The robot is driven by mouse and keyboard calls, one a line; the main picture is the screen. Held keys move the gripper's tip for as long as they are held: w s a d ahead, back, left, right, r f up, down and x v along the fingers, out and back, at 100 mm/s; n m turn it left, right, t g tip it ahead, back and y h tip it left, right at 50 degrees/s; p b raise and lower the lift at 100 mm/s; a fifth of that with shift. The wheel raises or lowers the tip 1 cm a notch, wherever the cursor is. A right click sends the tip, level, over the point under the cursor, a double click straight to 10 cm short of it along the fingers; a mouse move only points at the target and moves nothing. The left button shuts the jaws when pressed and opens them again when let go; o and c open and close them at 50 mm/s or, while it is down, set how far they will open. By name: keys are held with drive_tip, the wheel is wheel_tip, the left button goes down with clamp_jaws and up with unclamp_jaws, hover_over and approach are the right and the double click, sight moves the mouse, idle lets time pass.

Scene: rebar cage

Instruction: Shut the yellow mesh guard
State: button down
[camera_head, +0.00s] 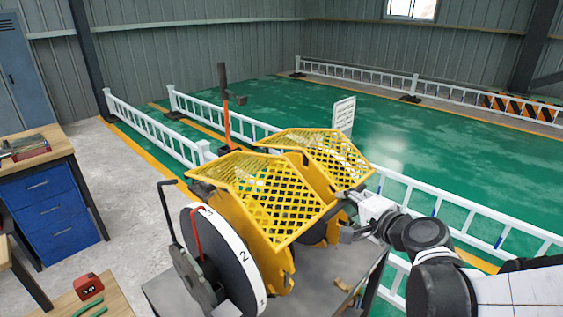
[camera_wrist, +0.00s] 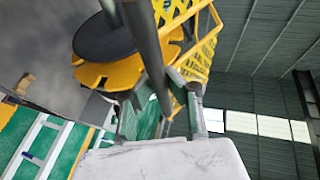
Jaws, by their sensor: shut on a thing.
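The yellow mesh guard (camera_head: 268,198) sits on the bending machine in the head view. Its two mesh panels slope differently, with the second panel (camera_head: 318,154) higher and behind. In the wrist view, yellow mesh (camera_wrist: 200,50) shows at upper centre. My gripper (camera_head: 350,212) is at the guard's right edge, shut on a part of it; the exact contact is hard to make out. In the wrist view, my gripper (camera_wrist: 178,108) is partly hidden behind a grey bar (camera_wrist: 148,50) crossing the picture.
A numbered dial disc (camera_head: 247,262) with a red pointer and a black crank (camera_head: 170,212) stands at the machine's left front. A grey table (camera_head: 325,285) lies below. White railings (camera_head: 470,218) run behind. A blue drawer bench (camera_head: 60,210) stands left.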

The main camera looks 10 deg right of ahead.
drive_tip(key=shift+r, duration=0.3)
drive_tip(key=c, duration=1.7)
unclamp_jaws()
drive_tip(key=shift+r, duration=5)
